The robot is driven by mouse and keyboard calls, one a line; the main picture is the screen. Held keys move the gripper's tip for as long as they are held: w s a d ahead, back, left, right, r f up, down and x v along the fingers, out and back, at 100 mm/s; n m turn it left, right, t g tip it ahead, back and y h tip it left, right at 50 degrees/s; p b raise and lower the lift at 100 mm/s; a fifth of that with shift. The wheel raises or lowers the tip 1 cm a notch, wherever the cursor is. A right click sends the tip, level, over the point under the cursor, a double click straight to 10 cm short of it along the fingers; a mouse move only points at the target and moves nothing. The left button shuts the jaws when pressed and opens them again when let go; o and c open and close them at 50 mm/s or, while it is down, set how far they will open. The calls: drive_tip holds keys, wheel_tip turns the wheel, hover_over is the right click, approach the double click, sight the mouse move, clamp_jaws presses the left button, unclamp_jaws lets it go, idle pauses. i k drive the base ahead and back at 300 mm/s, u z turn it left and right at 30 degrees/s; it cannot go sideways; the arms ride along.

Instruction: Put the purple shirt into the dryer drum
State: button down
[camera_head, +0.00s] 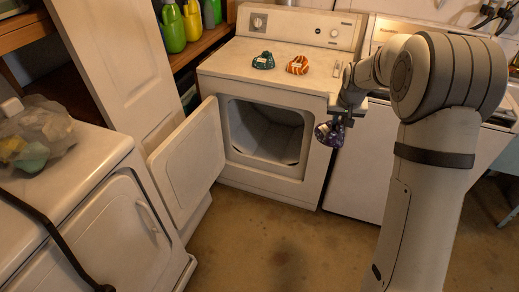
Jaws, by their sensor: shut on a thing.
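The dryer (260,180) stands at the centre back, white, with its door (188,158) swung open to the left. Its drum (265,132) shows as a dark opening and looks empty as far as I can see in. My gripper (337,122) is in front of the dryer's right edge, to the right of the drum opening and outside it. It is shut on a small bunched dark purple, patterned cloth, the purple shirt (328,134), which hangs below the fingers. The fingertips are small and partly hidden by the cloth.
A green bundle (263,61) and an orange striped bundle (298,65) lie on the dryer top. Another white machine (85,200) stands at left with a plastic bag (35,135) on it. A white appliance (350,185) stands right of the dryer. The floor (270,240) in front is clear.

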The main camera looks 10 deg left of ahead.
sight(272, 157)
drive_tip(key=u, duration=0.75)
drive_tip(key=i, duration=1)
drive_tip(key=u, duration=0.05)
